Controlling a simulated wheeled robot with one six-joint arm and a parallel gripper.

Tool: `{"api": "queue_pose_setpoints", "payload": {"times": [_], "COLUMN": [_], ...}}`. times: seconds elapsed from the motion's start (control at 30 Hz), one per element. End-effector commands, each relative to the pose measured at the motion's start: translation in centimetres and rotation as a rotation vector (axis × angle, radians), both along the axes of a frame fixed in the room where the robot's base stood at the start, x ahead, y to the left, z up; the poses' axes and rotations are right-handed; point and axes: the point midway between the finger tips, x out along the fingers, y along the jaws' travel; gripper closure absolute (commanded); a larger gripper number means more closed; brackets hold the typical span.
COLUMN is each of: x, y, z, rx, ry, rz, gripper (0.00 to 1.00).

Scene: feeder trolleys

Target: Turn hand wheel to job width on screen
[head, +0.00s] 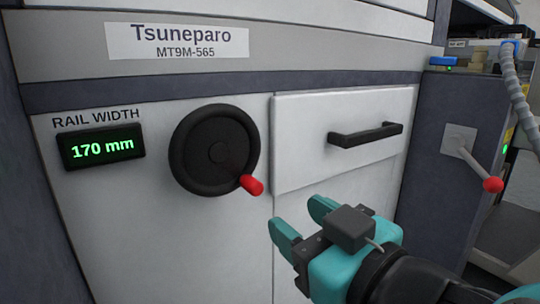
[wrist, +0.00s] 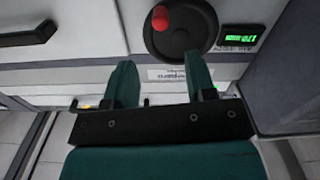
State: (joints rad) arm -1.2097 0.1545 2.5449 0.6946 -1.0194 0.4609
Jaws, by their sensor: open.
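The black hand wheel (head: 200,140) sits on the white machine front, with a red knob (head: 251,185) at its lower right rim. The green display (head: 101,149) to its left reads "170 mm" under the label "RAIL WIDTH". My teal gripper (head: 300,218) is open and empty, below and to the right of the knob, apart from it. In the wrist view the hand wheel (wrist: 180,30) and red knob (wrist: 160,18) show beyond my two fingers (wrist: 162,80). The display (wrist: 240,38) is there too, upside down. No screen naming a job width is readable.
A drawer with a black handle (head: 365,134) is right of the wheel. Further right, a lever with a red ball (head: 492,185) sticks out from a grey cabinet, near a ribbed hose (head: 516,85). A "Tsuneparo MT9M-565" label (head: 178,41) is above.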

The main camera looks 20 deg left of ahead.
Motion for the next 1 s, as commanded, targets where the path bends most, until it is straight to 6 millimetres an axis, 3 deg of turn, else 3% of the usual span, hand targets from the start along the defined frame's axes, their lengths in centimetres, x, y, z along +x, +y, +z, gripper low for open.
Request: {"api": "queue_pose_setpoints", "payload": {"times": [0.3,0.7,1.0], "x": [1.9,6.1,7.4], "y": [2.4,7.3,8.8], "z": [0.4,0.7,0.2], "rx": [-0.008,-0.004,-0.002], "ry": [0.001,0.001,0.000], "rz": [0.005,0.002,0.004], "gripper": [0.49,0.49,0.49]}}
